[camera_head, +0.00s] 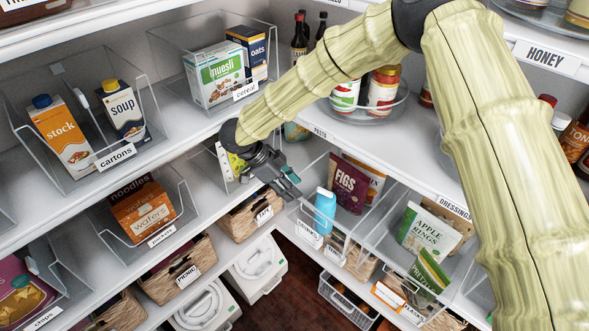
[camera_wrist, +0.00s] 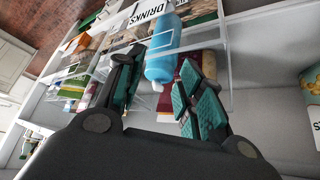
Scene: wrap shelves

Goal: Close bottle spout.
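A blue bottle (camera_head: 325,214) stands in a clear bin on the middle shelf, near the label "drinks" (camera_head: 309,238). A small pale cap or spout is at its top; the picture is too small to show whether it is open or shut. My gripper (camera_head: 289,182) is above and to the left of the bottle in the head view. In the wrist view the bottle (camera_wrist: 164,52) appears beyond my gripper (camera_wrist: 163,62), between its two spread fingers. The fingers are apart, and nothing is visibly held. I see no contact with the bottle.
A dark red figs bag (camera_head: 348,187) stands right of the bottle. Clear bin walls surround both. The upper shelf with the cereal bin (camera_head: 205,108) and a turntable with red-lidded jars (camera_head: 383,90) is above. Baskets (camera_head: 250,222) sit left of the corner.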

